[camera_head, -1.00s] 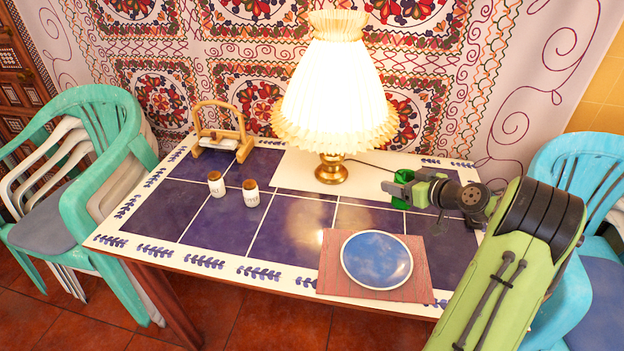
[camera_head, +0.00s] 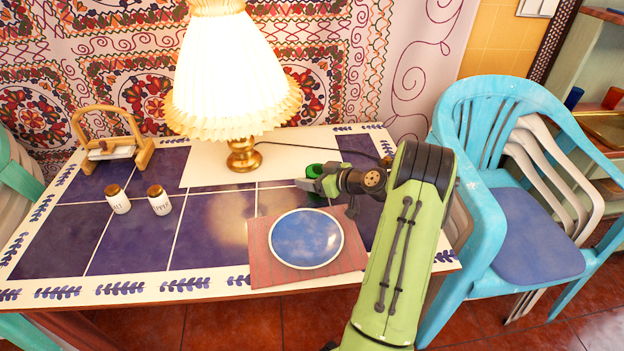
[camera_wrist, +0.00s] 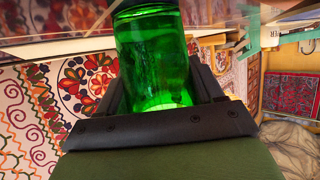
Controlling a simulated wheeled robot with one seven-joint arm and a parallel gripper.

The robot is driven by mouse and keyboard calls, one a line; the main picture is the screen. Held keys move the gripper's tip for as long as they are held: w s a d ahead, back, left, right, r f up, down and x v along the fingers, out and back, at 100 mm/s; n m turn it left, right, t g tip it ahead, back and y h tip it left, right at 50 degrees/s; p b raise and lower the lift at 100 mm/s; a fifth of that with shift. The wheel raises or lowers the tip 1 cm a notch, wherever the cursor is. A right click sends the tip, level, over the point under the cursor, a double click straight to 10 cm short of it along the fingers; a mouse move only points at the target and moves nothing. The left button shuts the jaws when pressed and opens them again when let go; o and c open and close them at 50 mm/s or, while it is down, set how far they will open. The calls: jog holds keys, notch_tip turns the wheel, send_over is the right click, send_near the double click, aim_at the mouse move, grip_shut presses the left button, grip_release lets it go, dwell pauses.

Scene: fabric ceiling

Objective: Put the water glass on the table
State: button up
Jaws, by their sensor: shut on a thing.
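The water glass is a green, see-through glass (camera_wrist: 150,60); it fills the upper middle of the wrist view. In the head view only a small green part of it (camera_head: 315,170) shows behind my gripper (camera_head: 311,184). My gripper is shut on the glass, with a dark finger on either side of it. The table (camera_head: 225,284) has dark blue tiles and a white border with blue leaves. The glass is over its right part, behind the blue plate. I cannot tell whether its base touches the tabletop.
A blue plate (camera_head: 306,238) lies on a red placemat (camera_head: 259,262) in front of my gripper. A lit lamp (camera_head: 228,80) stands to the left. Two small shakers (camera_head: 118,199) and a wooden holder (camera_head: 143,155) are farther left. A blue chair (camera_head: 476,225) stands right of the table.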

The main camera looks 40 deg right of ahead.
jog(key=shift+f, duration=0.1)
jog(key=o, duration=1.1)
